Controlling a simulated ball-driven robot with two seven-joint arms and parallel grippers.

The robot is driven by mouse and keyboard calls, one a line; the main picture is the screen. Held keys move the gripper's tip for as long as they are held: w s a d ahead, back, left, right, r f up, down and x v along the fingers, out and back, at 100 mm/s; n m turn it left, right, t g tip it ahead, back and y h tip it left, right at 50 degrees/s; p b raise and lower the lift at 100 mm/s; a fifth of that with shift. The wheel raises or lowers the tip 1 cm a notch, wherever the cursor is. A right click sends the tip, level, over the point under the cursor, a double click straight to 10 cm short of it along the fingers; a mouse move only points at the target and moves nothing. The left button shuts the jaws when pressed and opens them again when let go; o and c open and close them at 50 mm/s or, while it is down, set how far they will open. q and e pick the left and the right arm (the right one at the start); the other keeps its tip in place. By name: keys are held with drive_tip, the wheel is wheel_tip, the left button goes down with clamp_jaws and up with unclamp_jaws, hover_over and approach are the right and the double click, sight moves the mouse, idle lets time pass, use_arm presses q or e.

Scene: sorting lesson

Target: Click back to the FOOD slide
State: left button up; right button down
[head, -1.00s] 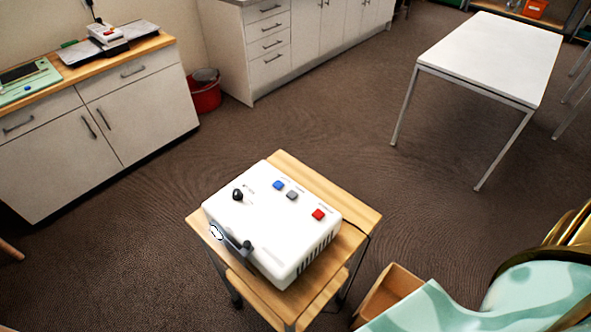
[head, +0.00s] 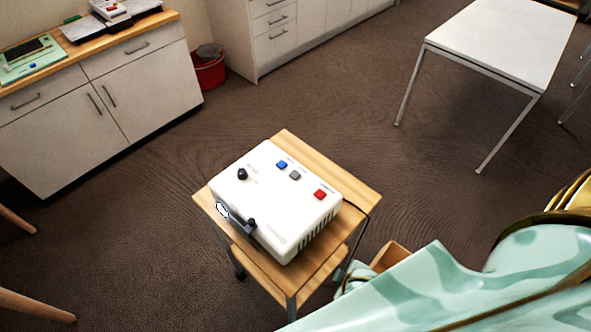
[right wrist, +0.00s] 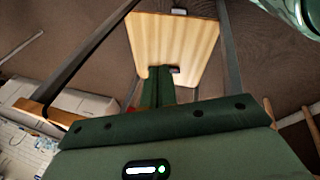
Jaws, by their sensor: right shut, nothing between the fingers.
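A white projector-like box (head: 275,205) sits on a small wooden-topped cart (head: 350,190) in the head view. Its top has a blue button (head: 282,165), a grey button (head: 295,175), a red button (head: 320,195) and a black knob (head: 242,174). A dark lever (head: 240,230) runs along its front left side. No slide picture shows. My mint right arm reaches in from the lower right, close to the cart's right side. In the right wrist view my right gripper (right wrist: 160,78) is shut and empty, in front of a wooden board (right wrist: 172,30). My left gripper is not in view.
A brown wooden box (head: 388,256) is partly hidden behind my right arm. A white table (head: 505,45) stands at the back right, cabinets (head: 140,95) and a red bucket (head: 208,72) at the back left. Open carpet surrounds the cart.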

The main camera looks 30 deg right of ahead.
drive_tip(key=w+d+r+n+t+h+p, duration=0.15)
drive_tip(key=w+r+t, duration=0.25)
drive_tip(key=w+r, duration=0.7)
drive_tip(key=w+d+r+n+t, duration=0.1)
drive_tip(key=w+r+n+t, duration=0.4)
drive_tip(key=r, duration=1)
drive_tip(key=w+a+r+n+t+y+p, duration=0.1)
drive_tip(key=w+a+r+n+t+y, duration=0.1)
drive_tip(key=w+a+r+n+y, duration=0.45)
drive_tip(key=w+a+r+n+t+y, duration=0.2)
drive_tip(key=w+a+r+n+y, duration=0.15)
drive_tip(key=r+n+y, duration=0.4)
drive_tip(key=d+f+n+g+h, duration=0.3)
drive_tip(key=d+f+n+g, duration=0.4)
drive_tip(key=f+n+g, duration=0.3)
drive_tip(key=shift+w+d+f+n+g, duration=0.15)
drive_tip(key=shift+w+f+n+g, duration=0.15)
drive_tip(key=shift+g, duration=0.7)
